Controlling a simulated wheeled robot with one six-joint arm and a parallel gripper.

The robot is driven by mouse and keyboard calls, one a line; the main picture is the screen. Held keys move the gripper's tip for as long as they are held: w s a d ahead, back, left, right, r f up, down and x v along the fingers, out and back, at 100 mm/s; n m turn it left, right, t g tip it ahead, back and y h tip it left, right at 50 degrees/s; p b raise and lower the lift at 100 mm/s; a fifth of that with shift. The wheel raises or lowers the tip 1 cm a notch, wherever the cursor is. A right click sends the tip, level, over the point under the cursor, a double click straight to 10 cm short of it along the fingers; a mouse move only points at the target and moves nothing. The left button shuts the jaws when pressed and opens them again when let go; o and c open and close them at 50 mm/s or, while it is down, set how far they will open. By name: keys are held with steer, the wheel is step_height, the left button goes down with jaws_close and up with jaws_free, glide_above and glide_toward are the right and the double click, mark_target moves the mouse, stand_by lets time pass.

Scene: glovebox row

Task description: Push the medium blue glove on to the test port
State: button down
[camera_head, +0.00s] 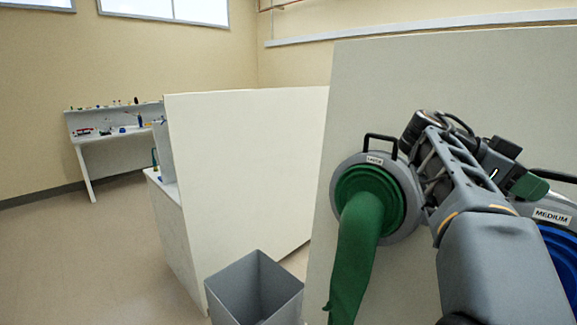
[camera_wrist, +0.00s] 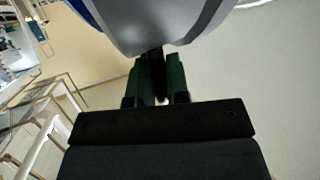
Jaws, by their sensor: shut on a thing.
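The blue glove (camera_head: 560,262) shows at the right edge of the head view, cut off by the frame. Around it is a grey ring (camera_head: 525,210) labelled MEDIUM, with a black handle (camera_head: 553,176) on top. In the wrist view the grey ring (camera_wrist: 180,25) fills the top, with a little blue at its left. My gripper (camera_head: 530,186) is at the handle; its green fingers (camera_wrist: 157,84) are shut on the black handle (camera_wrist: 154,62). My arm hides part of the ring, and the test port cannot be made out.
A green glove (camera_head: 358,240) hangs from another handled grey ring (camera_head: 408,195) on the big pale panel (camera_head: 375,85), left of my arm. A grey bin (camera_head: 255,285) stands below left. A white partition (camera_head: 245,165) is behind it. Open floor (camera_head: 90,250) lies at far left.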

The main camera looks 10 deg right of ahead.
steer(key=shift+s+a+b, duration=0.8)
steer(key=shift+s+a, duration=0.05)
steer(key=shift+a, duration=0.3)
steer(key=shift+w+d+f+p, duration=0.15)
steer(key=shift+w+d+p, duration=0.95)
steer(key=shift+d, duration=0.35)
steer(key=shift+w+d+f+p, duration=0.15)
steer(key=shift+w+d+p, duration=0.95)
steer(key=shift+d, duration=0.4)
steer(key=shift+w+d+f+p, duration=0.15)
steer(key=shift+w+d+p, duration=0.8)
steer(key=shift+d+p, duration=0.4)
steer(key=shift+d, duration=0.1)
